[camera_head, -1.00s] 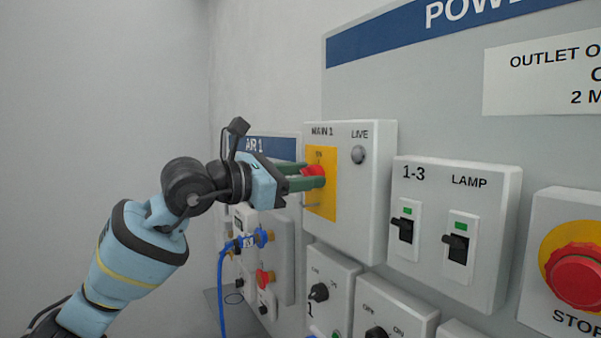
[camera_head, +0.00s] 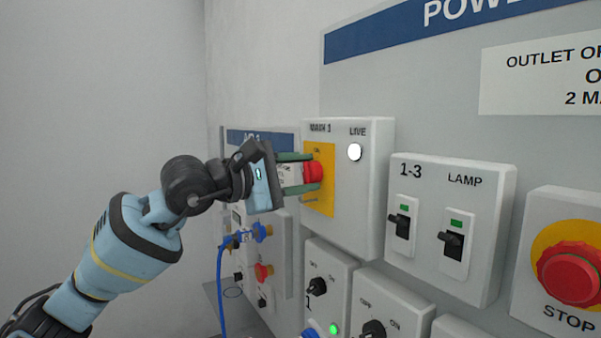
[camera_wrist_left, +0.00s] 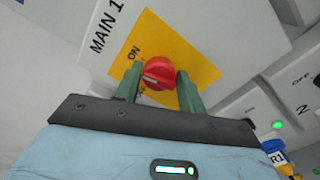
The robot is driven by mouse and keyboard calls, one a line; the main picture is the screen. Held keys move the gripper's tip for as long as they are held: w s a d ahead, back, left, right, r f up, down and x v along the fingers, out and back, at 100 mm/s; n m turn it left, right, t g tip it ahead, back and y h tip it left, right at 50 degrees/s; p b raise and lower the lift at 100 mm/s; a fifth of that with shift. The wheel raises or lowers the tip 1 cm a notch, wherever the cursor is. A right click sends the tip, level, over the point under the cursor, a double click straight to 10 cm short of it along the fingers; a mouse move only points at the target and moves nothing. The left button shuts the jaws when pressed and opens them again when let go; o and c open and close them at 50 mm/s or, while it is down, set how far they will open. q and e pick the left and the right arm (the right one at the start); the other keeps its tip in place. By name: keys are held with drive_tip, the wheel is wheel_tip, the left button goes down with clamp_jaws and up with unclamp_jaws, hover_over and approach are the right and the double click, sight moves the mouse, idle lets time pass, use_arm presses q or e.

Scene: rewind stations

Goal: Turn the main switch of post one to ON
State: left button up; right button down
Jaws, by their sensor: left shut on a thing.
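The MAIN 1 box (camera_head: 366,190) is a white box with a yellow plate (camera_head: 322,208) and a red rotary knob (camera_head: 313,172). My left gripper (camera_head: 305,171) is at the knob, with its green fingers on both sides of it, shut on it. In the left wrist view the red knob (camera_wrist_left: 159,73) sits between the fingers (camera_wrist_left: 160,85), and its white mark points left of the picture, below the word ON. The LIVE lamp (camera_head: 355,152) on the box is lit white. My right gripper is not in view.
To the right are the 1-3 and LAMP switch box (camera_head: 478,268) and a red STOP button (camera_head: 570,274). Below are smaller rotary switches (camera_head: 316,287) and a lit green lamp (camera_head: 334,328). A blue hose (camera_head: 220,285) hangs from the AIR 1 panel behind my arm.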

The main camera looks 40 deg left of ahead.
use_arm(q)
drive_tip(key=shift+m, duration=0.5)
drive_tip(key=o, duration=0.9)
drive_tip(key=shift+s+a+f, duration=0.15)
drive_tip(key=shift+s+a, duration=0.15)
drive_tip(key=shift+s, duration=0.1)
drive_tip(key=shift+b+v, duration=1.75)
drive_tip(key=shift+v, duration=1.65)
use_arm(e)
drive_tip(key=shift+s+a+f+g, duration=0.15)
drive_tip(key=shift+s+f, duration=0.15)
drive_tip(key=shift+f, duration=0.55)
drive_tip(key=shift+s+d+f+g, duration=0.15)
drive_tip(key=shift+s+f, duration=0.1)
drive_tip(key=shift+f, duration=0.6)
